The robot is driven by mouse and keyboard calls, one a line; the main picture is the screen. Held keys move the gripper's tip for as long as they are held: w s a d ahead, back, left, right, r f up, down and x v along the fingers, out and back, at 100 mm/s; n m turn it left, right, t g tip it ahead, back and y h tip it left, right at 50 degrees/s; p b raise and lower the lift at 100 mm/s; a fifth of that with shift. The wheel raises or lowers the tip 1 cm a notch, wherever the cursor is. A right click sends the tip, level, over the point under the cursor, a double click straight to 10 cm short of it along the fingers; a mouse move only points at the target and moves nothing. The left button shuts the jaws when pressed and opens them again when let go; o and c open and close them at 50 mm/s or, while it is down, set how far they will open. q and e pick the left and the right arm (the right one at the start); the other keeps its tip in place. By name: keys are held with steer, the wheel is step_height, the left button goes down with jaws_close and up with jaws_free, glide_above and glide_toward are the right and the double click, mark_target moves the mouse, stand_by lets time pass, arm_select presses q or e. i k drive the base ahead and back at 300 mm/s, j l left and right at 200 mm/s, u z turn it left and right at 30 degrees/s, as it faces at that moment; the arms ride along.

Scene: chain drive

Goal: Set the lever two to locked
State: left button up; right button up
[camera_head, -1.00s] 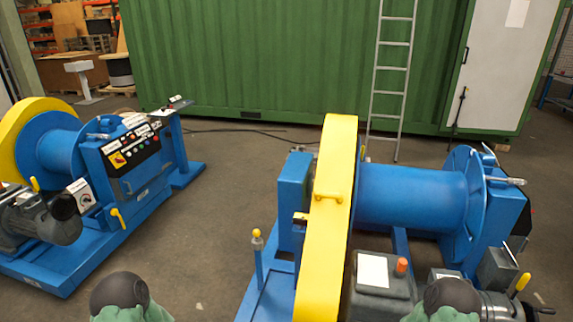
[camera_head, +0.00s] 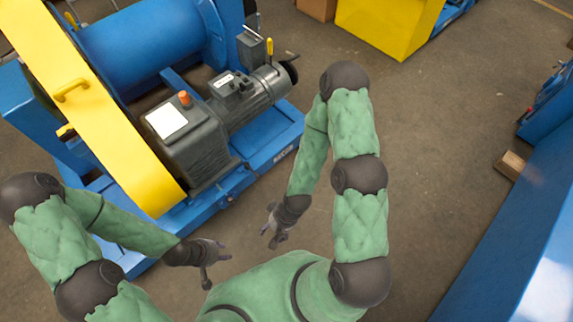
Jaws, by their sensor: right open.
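A small yellow-handled lever (camera_head: 270,46) stands upright by the grey motor of the blue winch; I cannot tell whether it is lever two, and no locked marking is readable. My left gripper (camera_head: 216,268) is open and empty, in front of the winch's blue base (camera_head: 240,175). My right gripper (camera_head: 271,236) is open and empty over the floor, to the right of the left one. Both are well apart from the lever and touch nothing visible.
A yellow chain guard (camera_head: 100,120) runs down the left side. A dark gearbox (camera_head: 190,150) with an orange cap (camera_head: 184,98) adjoins the motor (camera_head: 255,93). A yellow block (camera_head: 385,25) stands at the top, a blue structure (camera_head: 510,240) at the right.

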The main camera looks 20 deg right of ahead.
mark_target(246, 166)
steer(key=z, duration=0.35)
steer(key=i+l+u, duration=0.1)
steer(key=i+u, duration=0.3)
steer(key=i+l+u, duration=0.4)
steer(key=i+j, duration=0.1)
